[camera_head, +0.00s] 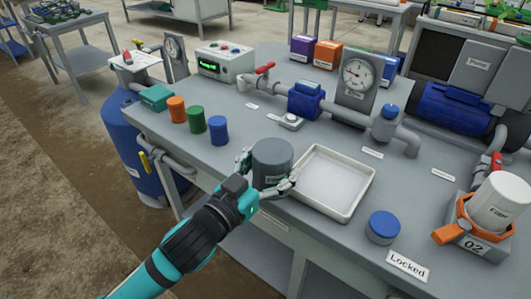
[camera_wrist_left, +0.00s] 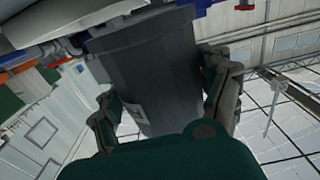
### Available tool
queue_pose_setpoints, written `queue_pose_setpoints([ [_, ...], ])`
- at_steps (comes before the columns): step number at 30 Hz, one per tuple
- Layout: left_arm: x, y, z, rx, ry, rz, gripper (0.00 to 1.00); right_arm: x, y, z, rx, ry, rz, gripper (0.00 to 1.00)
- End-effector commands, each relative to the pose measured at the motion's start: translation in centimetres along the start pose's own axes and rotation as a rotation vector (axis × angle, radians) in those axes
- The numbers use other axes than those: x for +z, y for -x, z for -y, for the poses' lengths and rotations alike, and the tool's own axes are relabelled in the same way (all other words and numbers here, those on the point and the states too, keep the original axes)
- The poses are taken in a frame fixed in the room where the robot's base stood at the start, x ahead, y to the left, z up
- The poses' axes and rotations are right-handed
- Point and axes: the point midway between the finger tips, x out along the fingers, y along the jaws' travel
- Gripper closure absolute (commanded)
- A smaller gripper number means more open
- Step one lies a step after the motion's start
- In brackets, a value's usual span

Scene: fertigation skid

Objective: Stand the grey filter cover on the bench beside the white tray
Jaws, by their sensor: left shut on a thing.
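The grey filter cover (camera_head: 272,160) is a dark grey cylinder with a small label, upright just left of the white tray (camera_head: 353,198). I cannot tell whether its base touches the bench (camera_head: 243,118). My left gripper (camera_head: 268,180) is shut on the cover, with one finger on each side of it. In the left wrist view the cover (camera_wrist_left: 150,70) sits between the two fingers (camera_wrist_left: 165,100). The tray is shallow and empty. My right gripper is not in view.
Orange, green and blue cylinders (camera_head: 196,119) stand left of the cover. A blue-topped round container (camera_head: 383,227) is right of the tray, near a "Locked" label (camera_head: 408,266). A white filter cup (camera_head: 499,202) sits in an orange-handled holder at far right. Pipes and a gauge (camera_head: 357,75) stand behind.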

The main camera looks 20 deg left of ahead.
Motion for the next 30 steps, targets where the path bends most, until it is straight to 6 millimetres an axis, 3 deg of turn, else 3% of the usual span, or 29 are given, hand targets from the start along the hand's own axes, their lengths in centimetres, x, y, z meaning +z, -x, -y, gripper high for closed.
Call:
queue_pose_setpoints([
  [3,0.2,-2.4,2.5,-0.004,-0.007,-0.001,0.59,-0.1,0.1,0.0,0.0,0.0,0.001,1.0],
  [12,0.9,-7.5,7.7,-0.004,-0.003,-0.001,0.59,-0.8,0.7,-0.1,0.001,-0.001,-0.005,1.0],
  [20,1.8,-8.8,8.9,-0.001,0.002,0.0,0.59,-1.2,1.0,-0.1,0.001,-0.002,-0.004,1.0],
  [25,4.2,-8.7,8.9,-0.002,0.003,0.002,0.59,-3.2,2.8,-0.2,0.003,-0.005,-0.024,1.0],
  [30,4.6,-8.7,8.9,-0.001,0.001,-0.002,0.59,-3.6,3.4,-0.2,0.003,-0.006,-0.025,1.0],
])
